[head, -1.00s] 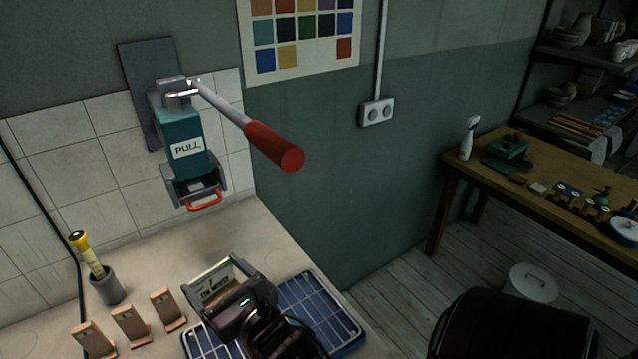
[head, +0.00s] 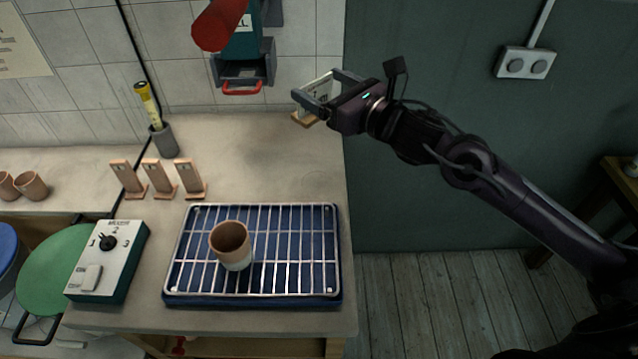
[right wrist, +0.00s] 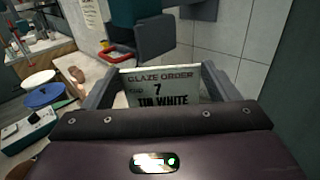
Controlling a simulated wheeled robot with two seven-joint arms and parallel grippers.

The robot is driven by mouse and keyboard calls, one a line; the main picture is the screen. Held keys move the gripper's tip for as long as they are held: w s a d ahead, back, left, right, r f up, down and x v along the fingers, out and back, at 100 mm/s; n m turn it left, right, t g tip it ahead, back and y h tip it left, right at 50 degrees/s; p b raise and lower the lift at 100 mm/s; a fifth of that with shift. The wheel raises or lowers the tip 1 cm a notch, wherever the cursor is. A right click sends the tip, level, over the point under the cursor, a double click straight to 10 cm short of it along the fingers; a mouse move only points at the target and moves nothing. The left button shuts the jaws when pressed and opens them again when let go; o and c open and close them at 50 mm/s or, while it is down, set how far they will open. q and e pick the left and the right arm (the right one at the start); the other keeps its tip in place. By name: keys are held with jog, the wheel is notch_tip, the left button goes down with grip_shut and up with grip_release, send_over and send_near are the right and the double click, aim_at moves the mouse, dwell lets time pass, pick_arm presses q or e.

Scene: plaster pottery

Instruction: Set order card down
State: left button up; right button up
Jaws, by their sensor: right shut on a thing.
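The order card (head: 322,91) is a pale card in my right gripper (head: 311,98). In the right wrist view the card (right wrist: 158,87) reads "GLAZE ORDER 7 TIN WHITE" and stands between the two fingers. The right gripper is shut on it near the counter's right back corner, by the tiled wall. A small wooden piece (head: 304,119) shows just under the card; I cannot tell whether the card rests on the counter or is held above it. My left gripper is not in view.
A blue tray with a wire rack (head: 326,250) holds a cup (head: 230,244). Several wooden stands (head: 158,177) and a grey holder (head: 164,140) are on the counter (head: 262,150). A teal pull-lever device with a red handle (head: 242,88) hangs left of my gripper.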

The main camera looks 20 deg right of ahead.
jog(key=shift+d+f+p, duration=0.1)
jog(key=shift+f+p, duration=1.4)
jog(key=shift+f, duration=8.3)
